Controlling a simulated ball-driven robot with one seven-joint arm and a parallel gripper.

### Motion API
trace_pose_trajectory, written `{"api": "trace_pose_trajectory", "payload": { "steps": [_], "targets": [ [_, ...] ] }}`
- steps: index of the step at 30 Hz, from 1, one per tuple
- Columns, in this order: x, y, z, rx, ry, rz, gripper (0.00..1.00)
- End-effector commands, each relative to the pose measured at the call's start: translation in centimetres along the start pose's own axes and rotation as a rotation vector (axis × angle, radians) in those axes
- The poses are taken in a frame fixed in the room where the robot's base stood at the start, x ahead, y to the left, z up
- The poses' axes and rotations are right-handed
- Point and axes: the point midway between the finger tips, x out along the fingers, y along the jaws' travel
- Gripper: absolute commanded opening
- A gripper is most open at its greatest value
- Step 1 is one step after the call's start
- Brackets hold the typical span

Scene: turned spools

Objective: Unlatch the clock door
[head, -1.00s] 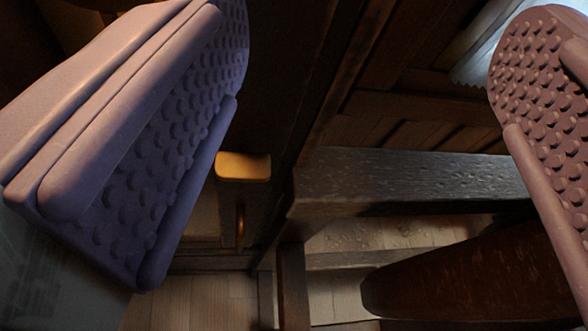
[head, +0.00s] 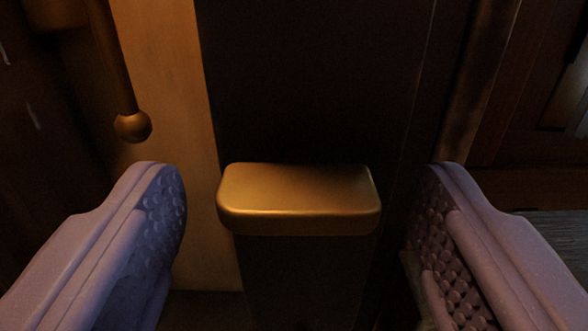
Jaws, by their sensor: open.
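A brass-coloured latch piece (head: 298,198) with rounded edges sits in the middle of the head view, on top of a dark upright block (head: 305,275). My gripper (head: 298,185) is open, with one purple studded finger on the left of the brass piece and one on the right. Both fingers stand apart from the brass piece, with a gap on each side. Behind it is a dark wooden panel (head: 310,80), which looks like part of the clock door or case. The lower end of the dark block is cut off by the picture's edge.
A thin rod with a round knob (head: 132,126) hangs at the upper left, in front of a lighter wooden strip (head: 165,70). Dark wooden framing (head: 490,90) stands on the right. A grey-brown wooden surface (head: 560,240) shows at the right edge.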

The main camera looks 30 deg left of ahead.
Motion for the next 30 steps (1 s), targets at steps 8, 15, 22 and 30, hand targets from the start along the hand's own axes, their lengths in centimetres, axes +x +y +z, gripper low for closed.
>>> {"api": "trace_pose_trajectory", "payload": {
  "steps": [8,15,22,30],
  "targets": [
    [0.08,0.03,-0.04,0.0,0.0,0.001,0.65],
    [0.06,0.04,-0.04,0.0,0.0,0.001,0.2],
    [0.05,0.09,-0.03,0.027,0.0,0.001,0.2],
    [0.05,0.13,-0.02,0.168,0.001,0.002,0.21]
  ]
}}
